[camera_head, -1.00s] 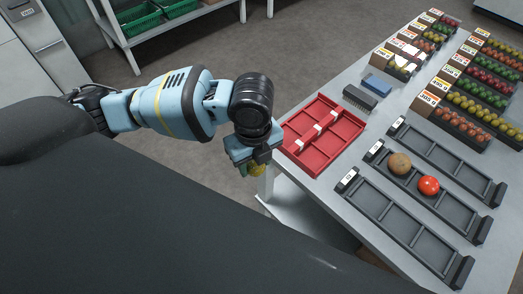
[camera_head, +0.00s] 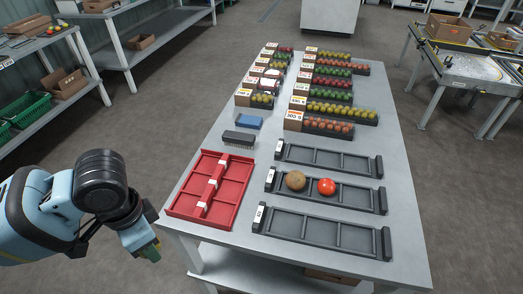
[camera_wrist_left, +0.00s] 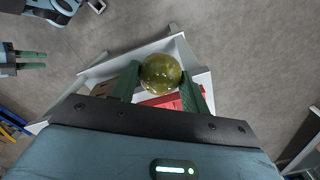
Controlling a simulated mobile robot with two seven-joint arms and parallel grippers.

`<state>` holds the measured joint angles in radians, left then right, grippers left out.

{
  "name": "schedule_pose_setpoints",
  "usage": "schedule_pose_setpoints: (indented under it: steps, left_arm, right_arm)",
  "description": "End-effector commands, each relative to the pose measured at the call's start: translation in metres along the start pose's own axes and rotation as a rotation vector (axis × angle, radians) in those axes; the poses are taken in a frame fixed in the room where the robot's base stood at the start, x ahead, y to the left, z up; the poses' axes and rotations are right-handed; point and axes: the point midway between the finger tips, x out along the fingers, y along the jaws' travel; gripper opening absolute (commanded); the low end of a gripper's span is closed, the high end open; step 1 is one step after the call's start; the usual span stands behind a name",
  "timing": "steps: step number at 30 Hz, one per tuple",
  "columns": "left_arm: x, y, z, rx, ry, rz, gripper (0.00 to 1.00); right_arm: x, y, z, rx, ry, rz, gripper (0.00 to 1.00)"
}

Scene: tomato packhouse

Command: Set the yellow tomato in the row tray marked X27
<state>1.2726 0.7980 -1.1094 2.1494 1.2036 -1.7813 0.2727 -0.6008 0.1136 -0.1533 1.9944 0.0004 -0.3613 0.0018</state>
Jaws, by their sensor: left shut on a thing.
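My left gripper (camera_head: 150,252) is shut on the yellow tomato (camera_wrist_left: 161,74), a glossy olive-yellow ball between its green fingers in the left wrist view. In the head view the gripper is left of the table's near-left corner, and its hand mostly hides the tomato. Three dark row trays lie on the table: a near one (camera_head: 322,232), a middle one (camera_head: 354,200) and a far one (camera_head: 328,158). Each has a white end label, too small to read, so I cannot tell which is X27. My right gripper (camera_wrist_left: 30,60) shows at the wrist view's left edge, its green fingers apart.
The middle tray holds a brown round item (camera_head: 295,180) and a red tomato (camera_head: 326,187); the other two look empty. A red divided tray (camera_head: 237,187) lies at the table's left edge. A dark brush (camera_head: 239,138), a blue block (camera_head: 248,122) and filled produce boxes (camera_head: 326,126) stand behind.

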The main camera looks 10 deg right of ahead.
Motion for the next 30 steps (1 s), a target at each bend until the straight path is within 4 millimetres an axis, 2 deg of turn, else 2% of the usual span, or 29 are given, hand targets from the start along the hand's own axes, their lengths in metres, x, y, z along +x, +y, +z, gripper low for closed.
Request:
schedule_pose_setpoints:
  steps: [9, 15, 21, 30]
  left_arm:
    - [-0.019, -0.004, 0.011, -0.587, 0.001, -0.002, 0.35]
    - [-0.026, -0.005, 0.015, -0.840, 0.001, -0.002, 0.35]
    - [-0.028, -0.005, 0.017, -0.936, 0.000, -0.003, 0.35]
    - [-0.029, -0.005, 0.017, -0.940, 0.001, -0.003, 0.35]
  right_arm:
    - [-0.001, -0.001, 0.005, 0.001, -0.010, -0.001, 0.36]
    - [-0.002, -0.001, 0.007, 0.003, -0.014, -0.001, 0.36]
    - [-0.002, -0.002, 0.006, 0.004, -0.013, -0.001, 0.36]
    - [-0.001, -0.001, 0.004, 0.004, -0.007, -0.001, 0.36]
